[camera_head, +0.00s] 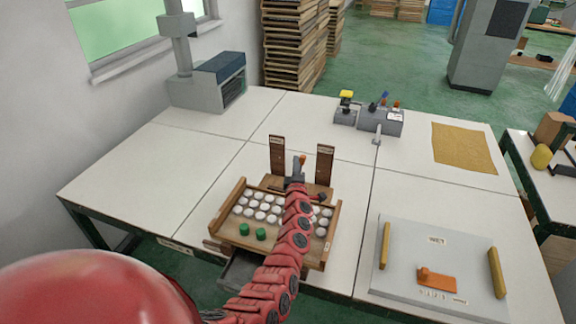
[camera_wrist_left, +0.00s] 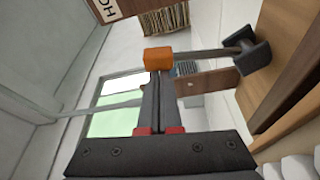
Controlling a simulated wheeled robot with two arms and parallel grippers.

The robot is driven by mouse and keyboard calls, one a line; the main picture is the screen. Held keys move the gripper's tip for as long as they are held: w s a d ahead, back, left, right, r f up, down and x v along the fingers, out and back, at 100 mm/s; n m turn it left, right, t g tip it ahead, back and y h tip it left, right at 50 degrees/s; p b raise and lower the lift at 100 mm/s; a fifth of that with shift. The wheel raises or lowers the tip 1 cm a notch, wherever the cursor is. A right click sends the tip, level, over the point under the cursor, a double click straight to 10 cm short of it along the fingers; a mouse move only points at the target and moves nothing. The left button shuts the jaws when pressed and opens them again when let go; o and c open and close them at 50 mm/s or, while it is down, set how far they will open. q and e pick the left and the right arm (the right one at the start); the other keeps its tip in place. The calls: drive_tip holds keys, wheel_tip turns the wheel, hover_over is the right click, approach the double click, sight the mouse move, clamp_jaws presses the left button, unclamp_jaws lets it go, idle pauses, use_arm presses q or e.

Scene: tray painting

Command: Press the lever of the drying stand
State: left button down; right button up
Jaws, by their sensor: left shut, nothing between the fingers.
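The drying stand (camera_head: 325,165) is wooden, with two brown uprights at the back of a wooden base. Its lever has an orange end (camera_head: 303,159), which also shows in the left wrist view (camera_wrist_left: 158,56) on a grey rod (camera_wrist_left: 208,55) running to a dark block (camera_wrist_left: 253,57). My left gripper (camera_head: 297,168) is shut and empty, beside the orange end. In the left wrist view its fingertips (camera_wrist_left: 157,76) appear right at the orange end; I cannot tell whether they touch. My left arm hides part of the stand's base. My right gripper is not in view.
A wooden tray (camera_head: 217,213) with white round pieces and two green ones (camera_head: 261,234) lies in front, partly under my arm. A grey board (camera_head: 405,246) with yellow bars is at right. A grey holder (camera_head: 383,122) stands behind.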

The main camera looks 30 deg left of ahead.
use_arm(q)
drive_tip(key=shift+w+d+f, duration=0.1)
drive_tip(key=shift+w+d, duration=0.15)
drive_tip(key=shift+d, duration=0.75)
drive_tip(key=shift+w+d+f, duration=0.15)
drive_tip(key=shift+d+f, duration=0.1)
drive_tip(key=shift+d, duration=0.55)
drive_tip(key=shift+d+f, duration=0.1)
